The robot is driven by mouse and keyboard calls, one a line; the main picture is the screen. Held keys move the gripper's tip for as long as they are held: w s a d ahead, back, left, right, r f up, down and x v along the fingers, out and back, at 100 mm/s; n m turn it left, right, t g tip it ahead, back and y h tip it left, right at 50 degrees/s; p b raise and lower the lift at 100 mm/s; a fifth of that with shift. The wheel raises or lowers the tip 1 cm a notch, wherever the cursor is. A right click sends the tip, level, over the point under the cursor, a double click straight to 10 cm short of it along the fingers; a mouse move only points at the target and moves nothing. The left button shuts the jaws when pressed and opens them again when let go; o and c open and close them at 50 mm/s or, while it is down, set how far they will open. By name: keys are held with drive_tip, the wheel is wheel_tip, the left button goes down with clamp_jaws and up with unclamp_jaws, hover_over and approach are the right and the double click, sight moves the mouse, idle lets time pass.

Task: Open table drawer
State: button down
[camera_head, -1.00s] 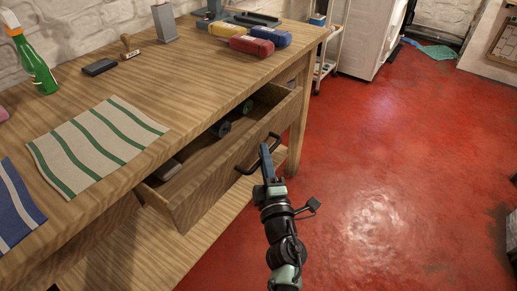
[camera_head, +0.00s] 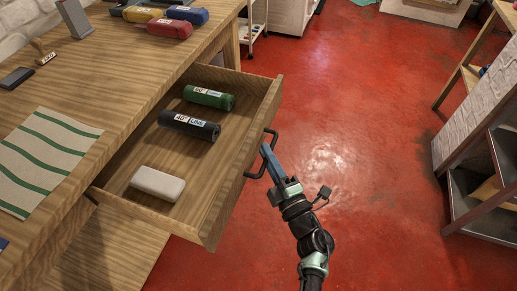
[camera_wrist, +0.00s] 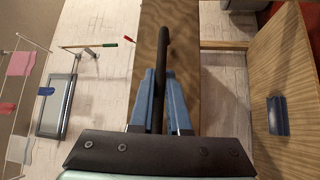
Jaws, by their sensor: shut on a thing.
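The wooden table drawer (camera_head: 226,192) is pulled well out from the table (camera_head: 128,68). Its inside shows in the head view, with a green cylinder (camera_head: 208,97), a black cylinder (camera_head: 189,126) and a pale rounded block (camera_head: 157,183) lying in it. A black bar handle (camera_head: 256,175) is on the drawer front. My gripper (camera_head: 268,156) is at the handle, with its blue fingers shut on it. In the wrist view, the dark handle (camera_wrist: 163,58) runs between the two blue fingers, in front of the wooden drawer front.
A striped cloth (camera_head: 48,158), a black box (camera_head: 16,78) and coloured cases (camera_head: 170,28) lie on the tabletop. A shelf unit (camera_head: 480,180) stands at the right. The red floor (camera_head: 370,110) between it and the drawer is clear.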

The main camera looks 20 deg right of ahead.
idle(0.3)
drive_tip(key=c, duration=0.9)
unclamp_jaws()
drive_tip(key=shift+s, duration=0.1)
drive_tip(key=s, duration=0.4)
drive_tip(key=s+d+f, duration=0.1)
drive_tip(key=s, duration=0.3)
drive_tip(key=s+d+p, duration=0.1)
drive_tip(key=s, duration=0.3)
drive_tip(key=shift+s+f, duration=0.3)
drive_tip(key=shift+f, duration=0.05)
